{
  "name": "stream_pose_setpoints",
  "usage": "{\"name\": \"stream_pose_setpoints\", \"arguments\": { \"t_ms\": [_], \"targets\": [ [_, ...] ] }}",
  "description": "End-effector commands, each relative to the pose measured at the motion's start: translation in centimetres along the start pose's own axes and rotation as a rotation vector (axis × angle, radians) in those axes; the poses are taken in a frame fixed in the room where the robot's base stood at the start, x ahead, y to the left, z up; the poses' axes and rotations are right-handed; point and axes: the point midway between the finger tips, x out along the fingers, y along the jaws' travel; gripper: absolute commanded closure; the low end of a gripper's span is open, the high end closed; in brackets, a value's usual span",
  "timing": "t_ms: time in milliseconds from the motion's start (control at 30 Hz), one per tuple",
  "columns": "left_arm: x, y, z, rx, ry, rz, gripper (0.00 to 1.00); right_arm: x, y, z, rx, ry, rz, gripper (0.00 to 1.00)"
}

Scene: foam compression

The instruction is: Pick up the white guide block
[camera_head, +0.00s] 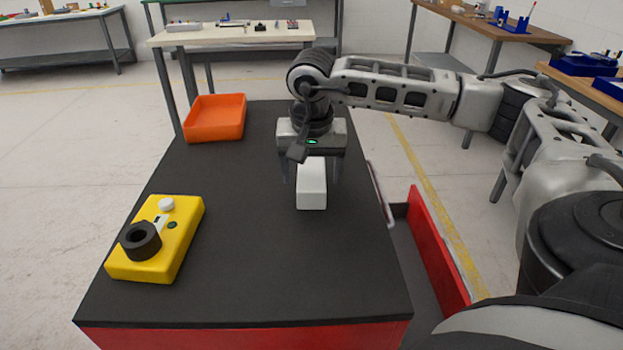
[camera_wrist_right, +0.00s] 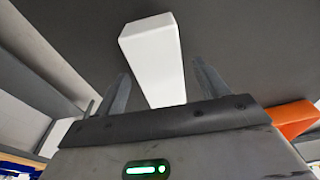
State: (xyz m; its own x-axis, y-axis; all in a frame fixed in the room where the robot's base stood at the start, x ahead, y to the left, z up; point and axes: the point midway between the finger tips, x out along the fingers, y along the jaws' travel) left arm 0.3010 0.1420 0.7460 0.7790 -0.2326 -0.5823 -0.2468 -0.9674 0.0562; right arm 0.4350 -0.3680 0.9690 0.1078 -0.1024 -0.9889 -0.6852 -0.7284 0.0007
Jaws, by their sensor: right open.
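The white guide block (camera_head: 312,188) is a long white box on the dark tabletop, right of its middle. In the right wrist view the white guide block (camera_wrist_right: 152,58) runs between the two fingers. My right gripper (camera_head: 312,180) is above the block, with its fingers pointing down on either side of it. In the right wrist view my right gripper (camera_wrist_right: 160,82) is open, with a gap between each finger and the block. The block's far end is hidden behind the gripper body. My left gripper is not in view.
A yellow base (camera_head: 155,250) with a black ring (camera_head: 141,241) and a white knob (camera_head: 167,205) sits at the table's front left. An orange tray (camera_head: 216,118) stands at the back left. The dark tabletop (camera_head: 260,280) is clear in front of the block.

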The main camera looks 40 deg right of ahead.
Motion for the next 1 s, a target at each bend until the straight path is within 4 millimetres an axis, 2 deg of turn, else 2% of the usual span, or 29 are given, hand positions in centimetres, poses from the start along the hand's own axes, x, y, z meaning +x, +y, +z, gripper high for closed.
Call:
{"name": "stream_pose_setpoints", "arguments": {
  "t_ms": [100,300,333,500,533,833,1000],
  "targets": [
    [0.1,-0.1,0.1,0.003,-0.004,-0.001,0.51,0.8,0.0,0.0,0.000,0.001,0.000,0.27],
    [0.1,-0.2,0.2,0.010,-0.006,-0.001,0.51,0.9,0.0,0.0,-0.001,0.001,-0.001,0.27],
    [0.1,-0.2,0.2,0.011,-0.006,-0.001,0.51,0.9,0.0,0.0,-0.001,0.001,-0.001,0.30],
    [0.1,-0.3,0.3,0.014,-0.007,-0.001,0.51,0.9,0.0,0.0,-0.001,0.001,-0.001,0.77],
    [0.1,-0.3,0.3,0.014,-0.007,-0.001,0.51,0.9,0.0,0.0,-0.001,0.001,-0.001,0.82],
    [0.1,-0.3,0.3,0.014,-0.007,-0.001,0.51,0.7,-0.1,-0.1,-0.001,0.002,-0.003,0.82],
    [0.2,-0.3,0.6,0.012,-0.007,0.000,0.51,-0.3,-0.1,-0.2,-0.001,0.002,-0.004,0.82]
  ]
}}
